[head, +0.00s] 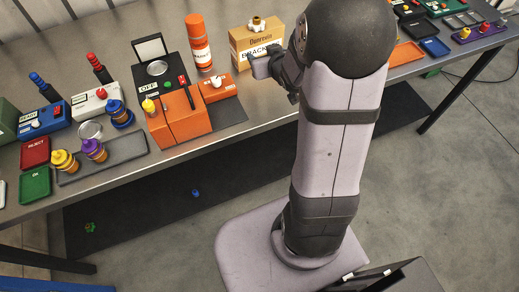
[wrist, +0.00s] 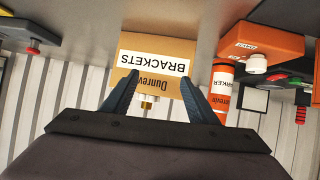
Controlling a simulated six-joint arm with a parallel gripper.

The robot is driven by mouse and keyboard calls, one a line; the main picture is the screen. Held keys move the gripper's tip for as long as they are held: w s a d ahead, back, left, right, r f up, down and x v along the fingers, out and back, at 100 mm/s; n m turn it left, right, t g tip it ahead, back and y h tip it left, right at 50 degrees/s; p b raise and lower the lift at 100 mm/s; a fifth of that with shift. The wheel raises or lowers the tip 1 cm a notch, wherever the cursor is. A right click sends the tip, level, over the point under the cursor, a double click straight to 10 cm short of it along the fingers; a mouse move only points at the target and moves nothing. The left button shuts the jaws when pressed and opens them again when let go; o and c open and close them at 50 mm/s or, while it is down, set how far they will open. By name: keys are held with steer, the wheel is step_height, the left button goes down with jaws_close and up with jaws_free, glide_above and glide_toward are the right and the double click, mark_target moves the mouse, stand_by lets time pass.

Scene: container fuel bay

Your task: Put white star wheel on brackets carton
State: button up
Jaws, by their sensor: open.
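The brackets carton (head: 243,49) is a tan box with a white BRACKETS label, standing on the bench. A small white and brass piece, apparently the star wheel (head: 257,25), sits on top of the carton. In the wrist view, which is upside down, the carton (wrist: 158,48) is ahead and the white and brass piece (wrist: 147,101) shows at its top edge, partly hidden. My gripper (wrist: 160,85) is open and empty, its dark fingers apart on either side of that piece in the picture. In the head view my gripper (head: 262,67) is at the carton's front, partly hidden by my arm.
An orange marker canister (head: 199,45) stands left of the carton. An orange box with a knob (head: 216,88) and an orange-black machine (head: 170,105) are nearer. A grey tray (head: 125,150) holds two capped bottles. Small trays (head: 407,53) and switch boxes lie right of my arm.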

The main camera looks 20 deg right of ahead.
steer(key=s+a+f+g, duration=0.2)
steer(key=s, duration=0.2)
steer(key=s+a+f+g, duration=0.2)
steer(key=s, duration=0.2)
steer(key=s+a+f+g, duration=0.1)
steer(key=s+a+g, duration=0.1)
steer(key=s, duration=0.3)
steer(key=shift+s+a+f+g, duration=0.1)
steer(key=shift+a+f+g, duration=0.3)
steer(key=shift+a, duration=0.15)
steer(key=s+a+g+y, duration=0.1)
steer(key=s+a+g, duration=0.4)
steer(key=s, duration=0.9)
steer(key=shift+a+f+n, duration=0.3)
steer(key=shift+a+f, duration=0.1)
steer(key=shift+a, duration=0.3)
